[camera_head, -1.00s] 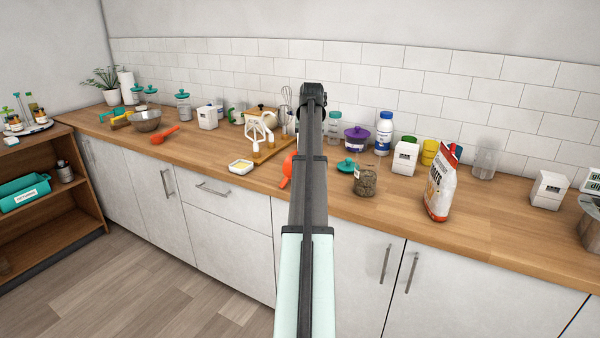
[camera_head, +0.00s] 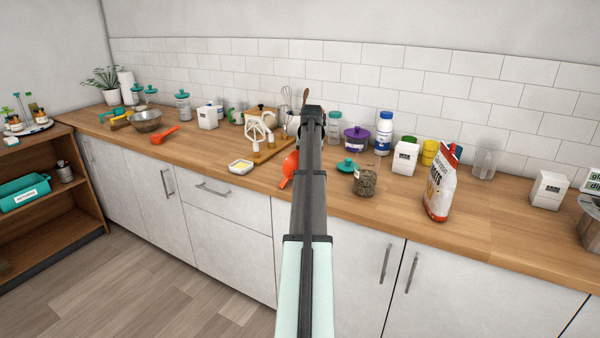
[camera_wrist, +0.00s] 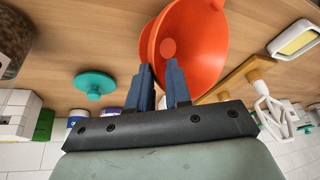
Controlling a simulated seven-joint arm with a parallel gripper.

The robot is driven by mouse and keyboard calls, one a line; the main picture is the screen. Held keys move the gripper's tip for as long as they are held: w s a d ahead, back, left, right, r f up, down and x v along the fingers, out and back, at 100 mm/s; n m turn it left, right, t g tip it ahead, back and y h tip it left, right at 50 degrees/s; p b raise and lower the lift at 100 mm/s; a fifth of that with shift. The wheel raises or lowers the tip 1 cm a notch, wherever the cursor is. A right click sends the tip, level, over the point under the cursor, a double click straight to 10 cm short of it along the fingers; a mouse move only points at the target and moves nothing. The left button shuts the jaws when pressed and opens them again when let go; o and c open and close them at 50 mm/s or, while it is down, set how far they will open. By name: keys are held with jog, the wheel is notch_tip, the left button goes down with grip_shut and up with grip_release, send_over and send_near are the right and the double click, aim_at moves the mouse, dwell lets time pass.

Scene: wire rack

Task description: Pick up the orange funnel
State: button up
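The orange funnel (camera_head: 290,168) lies on the wooden counter in the head view, partly hidden behind my arm. In the wrist view the funnel (camera_wrist: 205,45) is large, just beyond my fingertips, with its wide body toward the right and a rounded end facing me. My gripper (camera_wrist: 162,78) shows two dark blue fingers with a narrow gap between them and nothing held there. The fingertips overlap the funnel's lower left edge in the picture; I cannot tell whether they touch it. In the head view the fingers are hidden by my arm.
Close by are a teal lid (camera_wrist: 95,84), a glass jar (camera_head: 366,181), a butter dish (camera_head: 241,166) and a wooden board with a white whisk-like tool (camera_wrist: 272,112). A flour bag (camera_head: 440,190) stands at right. Bare counter lies in front of the butter dish.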

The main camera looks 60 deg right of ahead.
jog(key=x, duration=0.4)
jog(key=shift+w+d+f, duration=0.1)
jog(key=shift+d, duration=0.1)
grip_shut()
